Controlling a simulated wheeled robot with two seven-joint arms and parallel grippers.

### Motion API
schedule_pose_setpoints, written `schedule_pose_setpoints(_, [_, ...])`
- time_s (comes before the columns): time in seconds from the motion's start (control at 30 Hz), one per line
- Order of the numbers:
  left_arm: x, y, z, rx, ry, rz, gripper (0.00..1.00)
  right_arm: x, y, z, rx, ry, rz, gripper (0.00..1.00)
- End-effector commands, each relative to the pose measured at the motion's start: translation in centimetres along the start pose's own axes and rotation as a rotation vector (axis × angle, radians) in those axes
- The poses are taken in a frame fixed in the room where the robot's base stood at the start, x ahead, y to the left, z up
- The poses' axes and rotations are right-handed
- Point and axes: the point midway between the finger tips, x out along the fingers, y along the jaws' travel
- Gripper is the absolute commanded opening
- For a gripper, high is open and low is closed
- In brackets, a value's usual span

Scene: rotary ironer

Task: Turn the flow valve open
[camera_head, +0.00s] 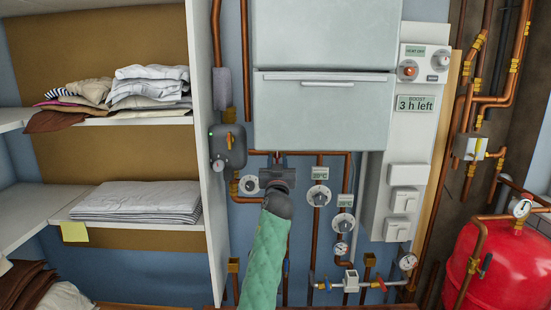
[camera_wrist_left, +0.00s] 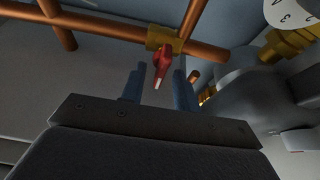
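In the left wrist view, a valve with a small red lever (camera_wrist_left: 162,64) sits on a brass fitting (camera_wrist_left: 161,38) on a copper pipe. The lever points down toward my left gripper (camera_wrist_left: 159,76). Its two blue fingers are apart, one on each side of the lever's lower end in this view. I see a gap on both sides and cannot tell the depth. In the head view my left gripper (camera_head: 278,172) is up at the pipes under the white boiler and hides the red lever. Whether this is the flow valve I cannot read. My right gripper is not in view.
A white boiler (camera_head: 325,110) hangs just above the gripper. Round dials stand close by, one left (camera_head: 249,185) and one right (camera_head: 319,195). A grey box (camera_head: 228,147) and shelving with folded cloth (camera_head: 135,202) are on the left. A red tank (camera_head: 500,265) stands at right.

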Motion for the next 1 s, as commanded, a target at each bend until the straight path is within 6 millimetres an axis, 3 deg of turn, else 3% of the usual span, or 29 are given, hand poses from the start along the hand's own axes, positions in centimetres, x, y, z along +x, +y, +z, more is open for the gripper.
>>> schedule_pose_setpoints(0.23, [0.0,0.0,0.0,0.0,0.0,0.0,0.29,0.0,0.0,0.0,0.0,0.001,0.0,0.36])
schedule_pose_setpoints(0.4, [0.0,0.0,0.0,0.0,0.0,0.0,0.0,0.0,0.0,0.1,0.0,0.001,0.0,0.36])
schedule_pose_setpoints(0.8, [0.1,-0.1,-0.1,0.053,0.0,0.021,0.0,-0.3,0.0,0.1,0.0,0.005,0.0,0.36])
schedule_pose_setpoints(1.0, [0.1,-0.2,-0.2,0.166,0.0,0.068,0.0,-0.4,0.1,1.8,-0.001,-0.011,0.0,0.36])
